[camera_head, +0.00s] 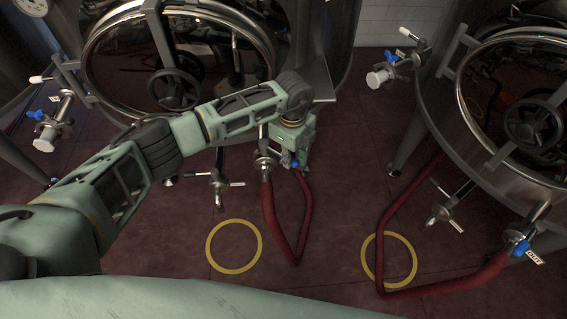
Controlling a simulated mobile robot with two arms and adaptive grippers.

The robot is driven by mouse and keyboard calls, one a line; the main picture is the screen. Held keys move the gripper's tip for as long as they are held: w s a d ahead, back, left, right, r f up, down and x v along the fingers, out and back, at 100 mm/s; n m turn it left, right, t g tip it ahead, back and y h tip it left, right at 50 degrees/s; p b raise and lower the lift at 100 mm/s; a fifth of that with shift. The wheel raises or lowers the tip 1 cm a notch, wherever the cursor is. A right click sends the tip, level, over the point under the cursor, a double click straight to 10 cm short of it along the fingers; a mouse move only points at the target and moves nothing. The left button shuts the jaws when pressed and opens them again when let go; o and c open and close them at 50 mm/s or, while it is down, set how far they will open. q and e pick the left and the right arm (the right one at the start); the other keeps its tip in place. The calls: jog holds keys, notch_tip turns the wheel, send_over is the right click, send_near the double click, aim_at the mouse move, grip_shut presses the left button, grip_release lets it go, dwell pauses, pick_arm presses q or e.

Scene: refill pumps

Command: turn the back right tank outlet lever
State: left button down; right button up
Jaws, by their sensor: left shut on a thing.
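My left arm reaches across from the left, and its gripper (294,158) points down beside the front of the middle steel tank (268,30). A small blue lever (294,164) shows right at the fingertips. The gripper is shut on it, though the wrist hides most of the contact. A dark red hose (305,215) hangs from the fitting under the lever. A second valve (264,163) just left of the gripper holds the hose's other end. My right gripper is not in view.
A right tank (488,153) has an outlet with a blue handle (521,247), a tag and a red hose (440,287) along the floor. A blue-levered valve (390,58) sticks out at the upper right. Yellow rings (234,221) mark the open floor.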

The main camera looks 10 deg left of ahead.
pick_arm(q)
jog(key=w+n+b, duration=0.3)
jog(key=w+n, duration=0.4)
jog(key=n, duration=0.1)
jog(key=shift+w+d+n+b, duration=0.15)
jog(key=shift+d+n+b, duration=0.15)
jog(key=shift+r, duration=0.15)
jog(key=c, duration=1.6)
grip_release()
notch_tip(320, 180, up, 12)
jog(key=shift+f, duration=0.1)
